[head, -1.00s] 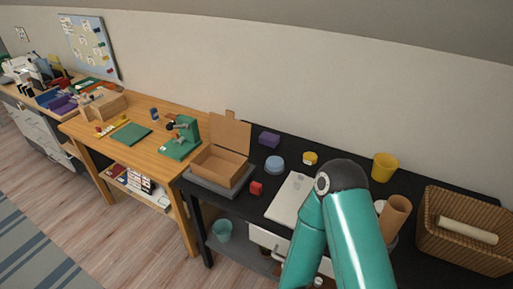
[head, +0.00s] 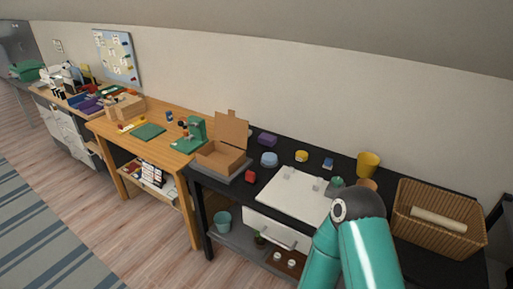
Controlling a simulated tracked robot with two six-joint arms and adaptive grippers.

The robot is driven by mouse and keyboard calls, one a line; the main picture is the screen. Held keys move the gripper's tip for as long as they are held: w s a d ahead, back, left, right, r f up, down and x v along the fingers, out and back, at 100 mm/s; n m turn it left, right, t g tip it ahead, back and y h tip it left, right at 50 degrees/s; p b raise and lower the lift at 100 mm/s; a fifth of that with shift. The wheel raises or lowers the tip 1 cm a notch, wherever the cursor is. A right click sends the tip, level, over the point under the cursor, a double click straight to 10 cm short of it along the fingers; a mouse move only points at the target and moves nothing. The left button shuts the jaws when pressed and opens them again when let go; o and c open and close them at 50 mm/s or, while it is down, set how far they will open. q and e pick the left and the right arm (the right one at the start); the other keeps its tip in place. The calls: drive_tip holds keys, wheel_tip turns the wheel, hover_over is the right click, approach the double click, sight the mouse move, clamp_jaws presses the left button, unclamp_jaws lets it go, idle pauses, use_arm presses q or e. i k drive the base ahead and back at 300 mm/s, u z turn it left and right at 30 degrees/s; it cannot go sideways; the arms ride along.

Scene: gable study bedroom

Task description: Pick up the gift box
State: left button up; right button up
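No box is clearly marked as the gift box, and I cannot tell which one it is. Small candidates on the black table are a red box (head: 250,176) near the front edge and a purple box (head: 267,139) near the wall. An open cardboard box (head: 220,158) with its lid raised stands at the table's left end. One teal arm of mine rises from the bottom right and bends over the black table's front. Its gripper is not visible, and neither is my other gripper.
The black table (head: 279,166) also holds a blue round tin (head: 269,159), a white board (head: 290,200), a yellow cup (head: 368,164) and a wicker basket (head: 440,239). A wooden desk (head: 180,160) with a green microscope adjoins it.

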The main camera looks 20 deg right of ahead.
sight(269, 140)
drive_tip(key=z, duration=0.2)
drive_tip(key=i, duration=0.85)
drive_tip(key=u, duration=0.1)
